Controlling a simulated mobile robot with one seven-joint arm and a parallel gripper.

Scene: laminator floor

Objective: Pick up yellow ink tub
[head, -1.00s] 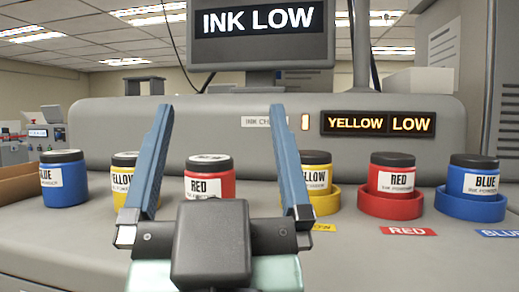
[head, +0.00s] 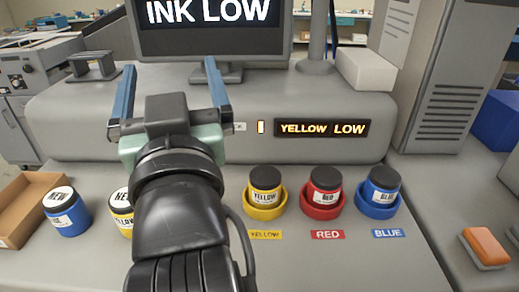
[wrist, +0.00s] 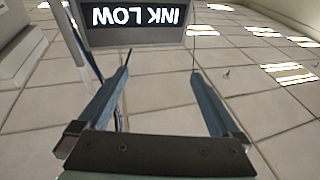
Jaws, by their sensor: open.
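A yellow ink tub (head: 265,184) with a black lid stands in the yellow ring holder (head: 263,213), above a YELLOW label. Another yellow tub (head: 120,205) stands on the left of the counter, partly hidden behind my arm; its lid carries lettering that seems to read NEW. My gripper (head: 168,75) is open and empty, raised above the counter in front of the sign, fingers pointing up. In the wrist view my open gripper (wrist: 160,75) shows nothing between its fingers but ceiling and the upside-down sign. The red tub seen earlier on the left is hidden behind my arm.
Red (head: 325,184) and blue (head: 382,184) tubs stand in their holders at right. A blue tub (head: 66,211) and a cardboard box (head: 32,203) are at left. An orange block (head: 485,246) lies far right.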

